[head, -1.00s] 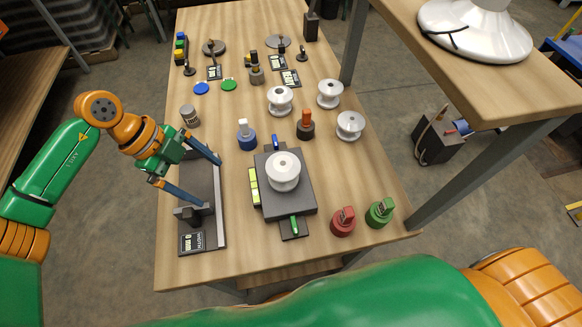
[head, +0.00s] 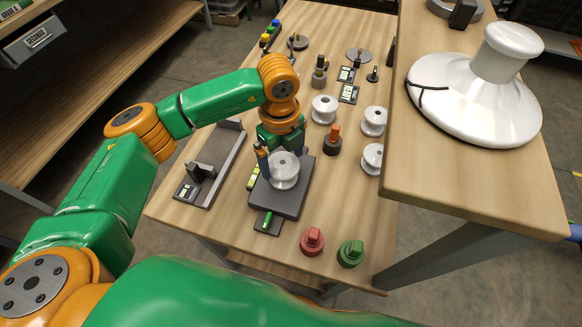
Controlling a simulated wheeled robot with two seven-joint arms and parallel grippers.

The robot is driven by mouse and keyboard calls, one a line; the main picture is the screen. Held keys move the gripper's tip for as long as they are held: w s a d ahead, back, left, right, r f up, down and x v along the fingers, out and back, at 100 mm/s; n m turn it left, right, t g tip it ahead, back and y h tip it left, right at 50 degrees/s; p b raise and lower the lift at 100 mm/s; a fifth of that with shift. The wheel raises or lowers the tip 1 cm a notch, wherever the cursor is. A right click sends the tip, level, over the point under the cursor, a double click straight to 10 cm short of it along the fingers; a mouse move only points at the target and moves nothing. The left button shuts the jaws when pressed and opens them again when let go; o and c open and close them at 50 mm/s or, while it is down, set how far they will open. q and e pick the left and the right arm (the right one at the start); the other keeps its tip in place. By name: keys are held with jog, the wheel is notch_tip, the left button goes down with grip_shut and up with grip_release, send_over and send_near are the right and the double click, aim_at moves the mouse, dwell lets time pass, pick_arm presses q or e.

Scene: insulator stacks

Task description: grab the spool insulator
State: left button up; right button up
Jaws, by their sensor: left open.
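A white spool insulator (head: 284,171) stands upright on a dark square block (head: 296,203) near the middle of the table. My left gripper (head: 281,157) is open at the spool's far side, pointing down. One finger shows just left of the spool; the other is mostly hidden, so I cannot tell whether either touches it. More white spools stand to the right: one upper (head: 324,109), one at the right (head: 373,121), and one below that (head: 373,157), partly covered by the raised shelf. My right gripper is out of view.
A raised wooden shelf (head: 450,190) with a large white insulator (head: 478,95) borders the right side. A grey fixture (head: 213,165) lies left of the block. Red (head: 312,241) and green (head: 350,253) knobbed pieces stand at the front.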

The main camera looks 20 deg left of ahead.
aim_at(282, 162)
pick_arm(q)
jog(key=f, duration=0.4)
jog(key=shift+a+f, duration=0.1)
jog(key=shift+a, duration=0.1)
jog(key=shift+w, duration=0.15)
jog(key=shift+d, duration=0.1)
jog(key=c, duration=1.5)
